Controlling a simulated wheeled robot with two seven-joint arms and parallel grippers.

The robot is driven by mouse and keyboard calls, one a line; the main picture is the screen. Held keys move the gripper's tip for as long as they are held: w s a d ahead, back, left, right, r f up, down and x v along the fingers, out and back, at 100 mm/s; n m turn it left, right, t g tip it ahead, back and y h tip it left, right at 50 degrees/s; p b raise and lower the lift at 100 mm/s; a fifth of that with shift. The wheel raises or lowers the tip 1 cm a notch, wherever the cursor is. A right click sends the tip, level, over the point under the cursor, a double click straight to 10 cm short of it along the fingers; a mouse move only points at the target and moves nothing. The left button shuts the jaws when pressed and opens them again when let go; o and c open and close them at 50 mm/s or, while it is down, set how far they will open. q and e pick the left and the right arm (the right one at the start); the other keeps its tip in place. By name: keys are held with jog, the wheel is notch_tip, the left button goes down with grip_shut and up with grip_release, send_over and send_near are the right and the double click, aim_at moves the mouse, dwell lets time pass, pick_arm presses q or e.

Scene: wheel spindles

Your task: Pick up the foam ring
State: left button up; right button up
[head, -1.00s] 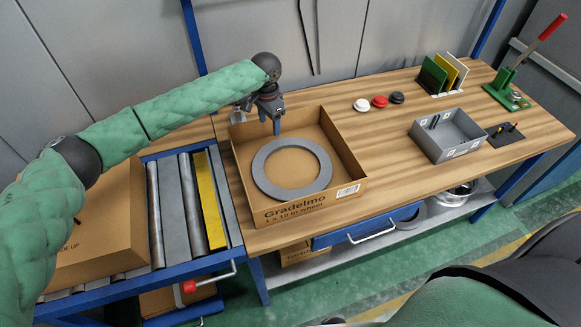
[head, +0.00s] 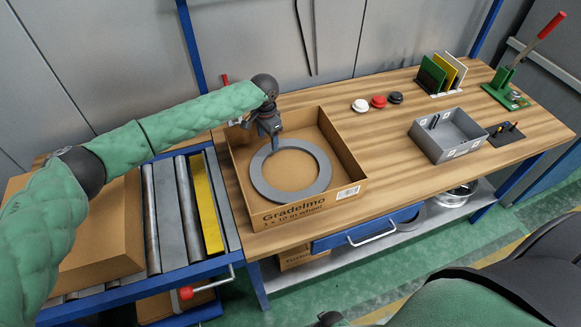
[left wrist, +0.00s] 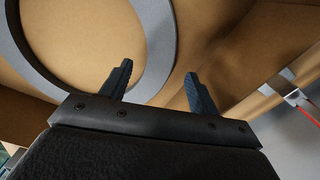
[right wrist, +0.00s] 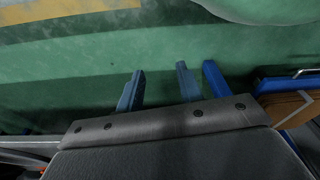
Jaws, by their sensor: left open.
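The foam ring (head: 291,195) is a flat grey ring lying in the open cardboard box (head: 352,168) on the bench. My left gripper (head: 273,143) reaches over the back of the box and points down at the ring's far left rim. In the left wrist view the left gripper (left wrist: 157,82) is open, and the band of the foam ring (left wrist: 160,40) passes between its fingers in the picture. I cannot tell how far above the band the tips are. My right gripper (right wrist: 160,75) is open and empty above the green floor.
The box walls stand close around the ring. A grey bin (head: 446,154), white, red and dark discs (head: 379,102), a plate rack (head: 441,78) and a green lever press (head: 508,88) stand farther right. A roller conveyor (head: 182,215) with a closed carton (head: 100,235) is at left.

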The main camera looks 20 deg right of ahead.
aim_at(269, 147)
pick_arm(q)
notch_tip(269, 147, down, 2)
jog(key=shift+w+d+f+p, duration=0.1)
jog(key=shift+d+p, duration=0.05)
jog(key=shift+p, duration=0.55)
jog(key=shift+f, duration=0.85)
pick_arm(e)
jog(key=shift+s+d+f, duration=0.5)
jog(key=shift+s+f, duration=0.15)
jog(key=shift+f, duration=0.2)
jog(key=shift+s+d+f, duration=0.5)
jog(key=shift+s+f, duration=0.15)
jog(key=shift+f, duration=0.2)
pick_arm(q)
jog(key=shift+c, duration=0.4)
jog(key=c, duration=1)
pick_arm(e)
jog(key=shift+d, duration=0.1)
